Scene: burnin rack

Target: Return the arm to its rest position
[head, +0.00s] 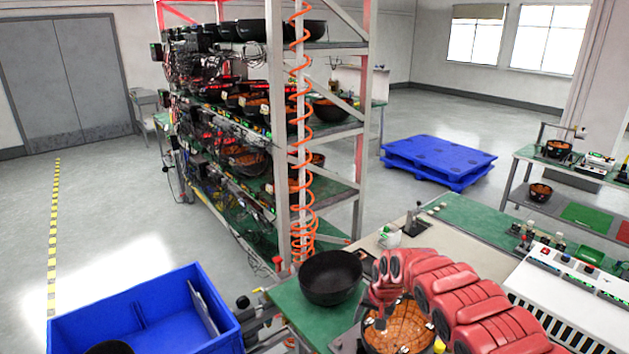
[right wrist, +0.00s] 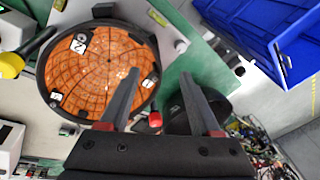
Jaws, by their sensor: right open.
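My right arm (head: 460,295) is red and reaches in from the lower right of the head view. My right gripper (head: 384,308) points down beside an orange-faced round unit in a black bowl (head: 405,328) on the bench. In the right wrist view the two dark fingers of the gripper (right wrist: 160,75) are spread, with nothing between them. The orange unit (right wrist: 95,65) lies below, its rim partly behind one finger. My left gripper is not in view.
An empty black bowl (head: 330,277) sits on the green bench mat (head: 290,302). A blue bin (head: 150,322) stands at lower left. A tall rack (head: 362,120) with a coiled orange hose stands behind the bench. A white device (head: 570,290) is at right; floor at left is clear.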

